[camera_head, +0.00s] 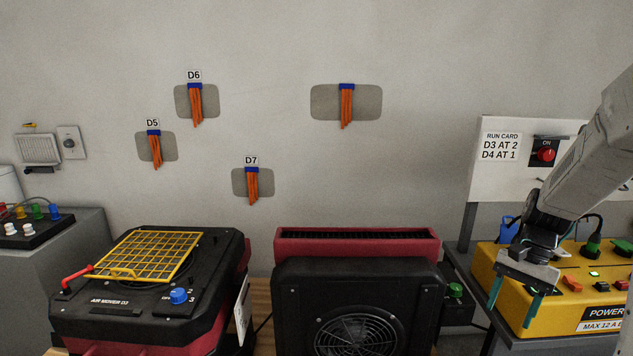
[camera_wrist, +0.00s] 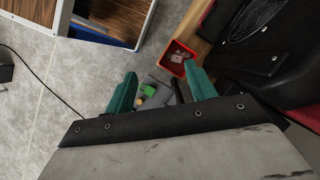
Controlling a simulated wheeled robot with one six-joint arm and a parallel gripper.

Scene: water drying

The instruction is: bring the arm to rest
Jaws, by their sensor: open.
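My gripper (camera_head: 515,291) hangs at the right in the head view, below my grey arm, with its green fingers pointing down. It is open and empty. It appears in front of the left end of the yellow power box (camera_head: 540,325); I cannot tell whether they touch. In the wrist view my gripper (camera_wrist: 161,92) shows two green fingers spread apart, with the floor and small items far below between them.
Two air movers stand ahead: AIR MOVER D3 (camera_head: 105,290) with a yellow grille at left, another (camera_head: 300,290) in the middle. A run card board (camera_head: 497,180) stands behind my arm. A red bin (camera_wrist: 178,58) shows below. Grey floor (camera_wrist: 70,70) is open at left.

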